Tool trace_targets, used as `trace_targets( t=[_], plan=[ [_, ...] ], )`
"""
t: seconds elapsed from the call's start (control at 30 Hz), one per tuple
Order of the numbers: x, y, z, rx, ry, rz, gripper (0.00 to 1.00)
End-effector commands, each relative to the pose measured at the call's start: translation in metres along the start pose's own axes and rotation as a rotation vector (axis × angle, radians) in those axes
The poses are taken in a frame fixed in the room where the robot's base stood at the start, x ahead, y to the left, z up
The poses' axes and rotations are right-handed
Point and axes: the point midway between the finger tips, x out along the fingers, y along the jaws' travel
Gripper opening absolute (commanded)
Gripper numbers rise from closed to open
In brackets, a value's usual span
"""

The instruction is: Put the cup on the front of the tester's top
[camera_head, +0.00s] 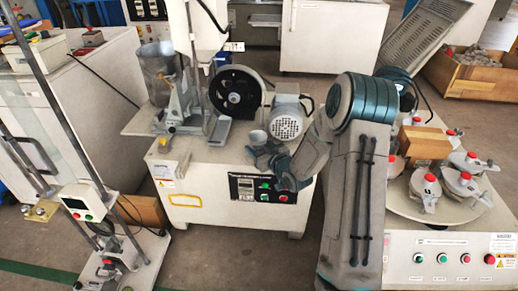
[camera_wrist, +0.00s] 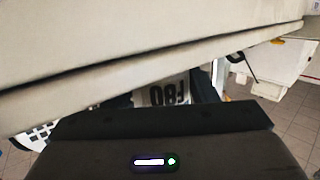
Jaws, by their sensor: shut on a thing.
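The tester (camera_head: 215,185) is a white cabinet in the middle of the head view, with a black wheel and a grey motor on its top. A small pale cup (camera_head: 257,137) shows at the tip of my gripper (camera_head: 262,150), over the front right part of the tester's top. My gripper is shut on the cup, and the fingers hide part of it. I cannot tell whether the cup touches the top. In the wrist view, a large pale surface fills the upper part, and the grip itself is not clear.
The motor (camera_head: 289,120) stands close behind my gripper. A metal canister (camera_head: 160,70) stands at the back left. The front left of the tester's top (camera_head: 190,150) is largely clear. A round table (camera_head: 400,190) with several red-knobbed pots is at right, and a stand (camera_head: 85,205) at left.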

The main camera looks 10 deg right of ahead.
Motion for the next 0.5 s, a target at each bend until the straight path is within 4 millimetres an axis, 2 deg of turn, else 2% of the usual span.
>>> trace_targets(
  t=[0.1, 0.13, 0.2, 0.5],
  plan=[
    [0.0007, 0.0, 0.005, 0.0, 0.0, 0.0, 0.28],
    [0.0005, 0.0, 0.0039, 0.0, 0.0, 0.0, 0.58],
    [0.0004, 0.0, 0.0032, 0.0, 0.0, 0.0, 0.74],
    [0.0001, 0.0, 0.002, 0.0, 0.0, 0.0, 0.74]
  ],
)
